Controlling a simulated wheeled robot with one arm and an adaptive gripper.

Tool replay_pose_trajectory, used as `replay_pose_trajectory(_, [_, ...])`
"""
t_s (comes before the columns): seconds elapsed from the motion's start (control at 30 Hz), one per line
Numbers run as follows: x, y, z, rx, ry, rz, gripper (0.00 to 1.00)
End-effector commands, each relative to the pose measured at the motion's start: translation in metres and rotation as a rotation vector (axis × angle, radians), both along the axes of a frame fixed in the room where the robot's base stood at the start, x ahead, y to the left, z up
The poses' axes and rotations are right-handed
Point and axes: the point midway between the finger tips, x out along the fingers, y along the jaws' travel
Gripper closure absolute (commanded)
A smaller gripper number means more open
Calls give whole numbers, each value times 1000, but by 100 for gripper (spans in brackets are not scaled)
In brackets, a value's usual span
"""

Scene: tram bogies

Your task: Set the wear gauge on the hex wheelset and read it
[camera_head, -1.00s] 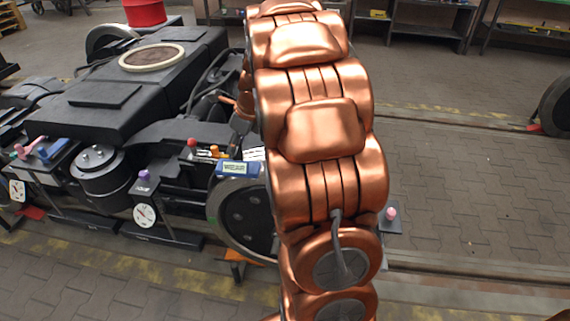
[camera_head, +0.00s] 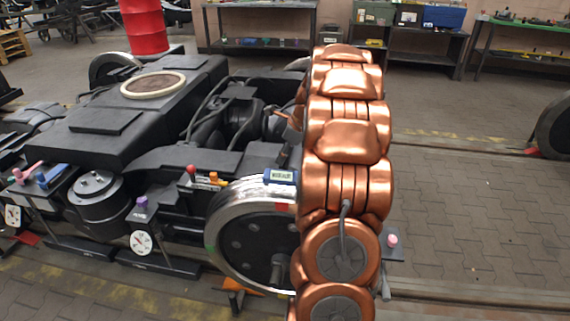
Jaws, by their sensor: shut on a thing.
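The blue wear gauge (camera_head: 280,176) with a pale label reading roughly "WEAR" shows just left of my copper arm, at the upper right of the near wheel's rim. A small red patch (camera_head: 284,207) shows below it. The wheel (camera_head: 240,236) has a shiny steel rim and a dark face with bolts; my arm covers its right edge. I cannot tell whether the gauge touches the rim, nor whether this is the hex wheelset. My gripper is hidden behind my arm, so its hold on the gauge does not show.
The black bogie frame (camera_head: 95,143) fills the left. A dial stand with a purple knob (camera_head: 142,203) is left of the wheel. Red and orange knobs (camera_head: 191,170) stand behind the wheel. A pink-knobbed post (camera_head: 392,241) is right of my arm.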

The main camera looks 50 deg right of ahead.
Motion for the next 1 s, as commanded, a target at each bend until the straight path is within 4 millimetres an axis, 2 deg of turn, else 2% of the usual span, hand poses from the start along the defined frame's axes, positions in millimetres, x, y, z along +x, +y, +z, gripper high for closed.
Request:
replay_pose_trajectory(0.17, [0, -2, -7, 2, 1, 1, 100])
replay_pose_trajectory(0.4, [0, -3, -34, 0, 0, 0, 100])
replay_pose_trajectory(0.9, [0, -2, -40, 2, 1, 1, 100])
replay_pose_trajectory(0.93, [0, -2, -40, 1, 0, 0, 67])
replay_pose_trajectory(1.0, [0, -2, -40, 0, 0, 0, 59])
